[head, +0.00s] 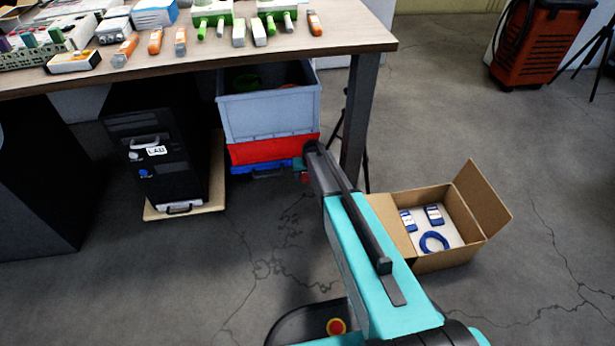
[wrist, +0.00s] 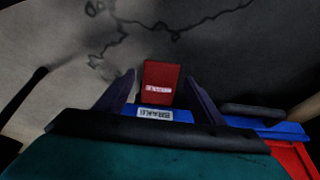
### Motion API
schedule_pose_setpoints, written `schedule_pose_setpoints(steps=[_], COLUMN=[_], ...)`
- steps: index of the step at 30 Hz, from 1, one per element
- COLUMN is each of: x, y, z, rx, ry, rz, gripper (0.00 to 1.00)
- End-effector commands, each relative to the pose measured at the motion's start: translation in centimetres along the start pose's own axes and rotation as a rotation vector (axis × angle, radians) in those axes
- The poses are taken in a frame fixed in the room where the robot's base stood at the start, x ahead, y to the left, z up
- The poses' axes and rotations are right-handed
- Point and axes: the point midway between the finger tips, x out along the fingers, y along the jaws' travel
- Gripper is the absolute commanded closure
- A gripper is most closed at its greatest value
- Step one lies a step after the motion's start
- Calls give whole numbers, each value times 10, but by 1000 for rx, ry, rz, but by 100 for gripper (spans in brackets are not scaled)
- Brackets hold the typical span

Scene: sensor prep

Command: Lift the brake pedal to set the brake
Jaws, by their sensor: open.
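The red brake pedal (wrist: 161,75) sticks out from a blue base (wrist: 180,115) in the wrist view. It carries a small pale label, and a white label on the base beside it appears to read "BRAKE". My gripper (wrist: 160,92) is open, with one dark finger on each side of the pedal. I cannot tell whether either finger touches it. In the head view my gripper (head: 306,168) is low, at the right front corner of the blue base (head: 265,172), and my arm hides most of the pedal there.
A red crate (head: 262,151) and a grey crate (head: 270,118) are stacked on the blue base under the table (head: 330,37). A table leg (head: 361,110) stands close right of my gripper. An open cardboard box (head: 425,262) is to the right. A black computer (head: 160,150) stands left.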

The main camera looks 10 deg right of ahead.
Motion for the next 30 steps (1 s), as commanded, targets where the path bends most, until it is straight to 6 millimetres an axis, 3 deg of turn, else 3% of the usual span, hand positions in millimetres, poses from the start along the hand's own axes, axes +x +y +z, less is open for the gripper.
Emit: schedule_pose_setpoints(steps=[12,22,30], x=[5,5,-1], y=[0,0,0], z=[0,0,6], rx=[0,0,0], ry=[0,0,-16], rz=[0,0,0], gripper=[39,95,97])
